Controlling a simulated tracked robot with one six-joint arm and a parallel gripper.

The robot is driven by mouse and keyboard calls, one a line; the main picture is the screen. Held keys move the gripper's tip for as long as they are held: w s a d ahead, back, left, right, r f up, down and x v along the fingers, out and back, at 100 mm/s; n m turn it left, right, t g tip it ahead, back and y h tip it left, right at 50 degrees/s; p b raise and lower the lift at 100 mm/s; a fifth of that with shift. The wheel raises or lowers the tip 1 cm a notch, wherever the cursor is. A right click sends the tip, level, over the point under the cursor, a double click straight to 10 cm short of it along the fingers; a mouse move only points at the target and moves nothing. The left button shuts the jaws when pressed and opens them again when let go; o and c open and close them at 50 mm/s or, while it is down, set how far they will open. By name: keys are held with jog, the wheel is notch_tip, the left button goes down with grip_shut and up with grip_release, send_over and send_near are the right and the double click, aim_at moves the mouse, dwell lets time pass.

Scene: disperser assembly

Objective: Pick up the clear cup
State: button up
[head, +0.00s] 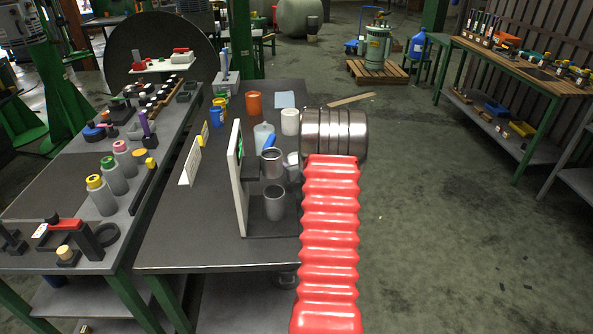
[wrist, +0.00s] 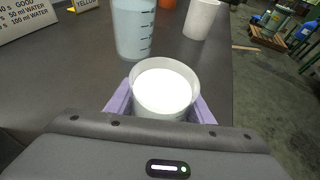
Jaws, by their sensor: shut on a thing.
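In the wrist view, a clear, whitish cup (wrist: 163,92) with a bright white inside stands upright between the purple fingers of my gripper (wrist: 160,106). The fingers are shut on its two sides. In the head view, part of a pale cup (head: 293,159) shows just left of my arm, probably the same one. My arm hides most of the gripper there. I cannot tell whether the cup's base touches the table.
A marked beaker (wrist: 133,28) stands just beyond the held cup, and a white cup (wrist: 202,18) stands farther right. A white upright panel (head: 239,180) with a grey holder is to the left. The table's right edge is close.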

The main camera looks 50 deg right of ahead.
jog(key=shift+c, duration=0.7)
jog(key=shift+r, duration=0.25)
notch_tip(320, 180, up, 17)
jog(key=shift+r, duration=0.2)
dwell(1.4)
jog(key=shift+r, duration=0.1)
dwell(0.5)
